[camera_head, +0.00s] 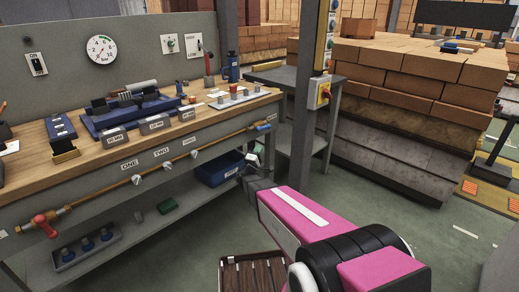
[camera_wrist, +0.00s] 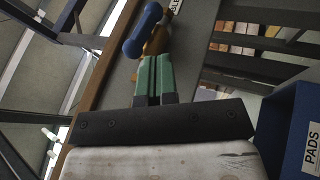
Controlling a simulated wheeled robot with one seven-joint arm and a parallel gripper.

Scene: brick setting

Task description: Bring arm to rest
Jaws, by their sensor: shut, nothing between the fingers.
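My pink arm reaches from the lower right toward the workbench in the head view. My gripper (camera_head: 250,163) is at its far end, beside the bench's right end and below the blue valve handle (camera_head: 263,127). In the wrist view my gripper (camera_wrist: 156,58) shows as two green fingers side by side, shut and empty. The blue valve handle (camera_wrist: 143,30) and its brass fitting appear just beyond the fingertips; I cannot tell whether they touch.
The workbench (camera_head: 215,137) carries tools and small blocks. A blue bin (camera_head: 218,170) sits on its lower shelf; it shows at right in the wrist view (camera_wrist: 290,130). A post (camera_head: 305,110) and brick stack (camera_head: 415,75) stand right. A slatted crate (camera_head: 252,258) is in front.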

